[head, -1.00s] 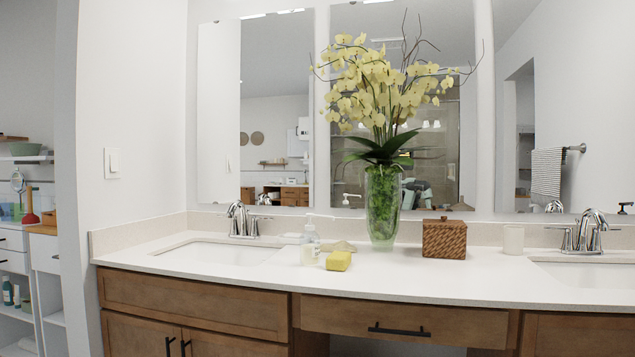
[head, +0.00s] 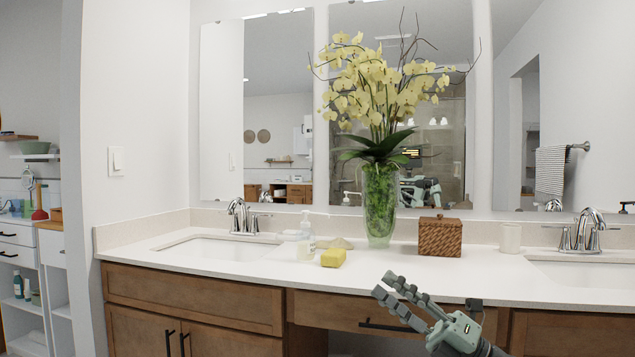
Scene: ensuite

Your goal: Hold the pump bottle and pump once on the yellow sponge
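The clear pump bottle (head: 307,237) with a white pump head stands upright on the white counter, right of the left sink. The yellow sponge (head: 333,258) lies on the counter just in front and to the right of the bottle. My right gripper (head: 385,285) is in front of the counter's front edge, to the right of and nearer than the sponge. Its two fingers point up and left, with a gap between them and nothing held. It touches neither bottle nor sponge. My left gripper is out of view.
A glass vase (head: 380,220) of yellow orchids stands behind the sponge. A woven brown box (head: 440,237) and a white cup (head: 510,238) are to the right. A pale tan item (head: 342,243) lies behind the sponge. The left sink (head: 215,249) and faucet are left of the bottle.

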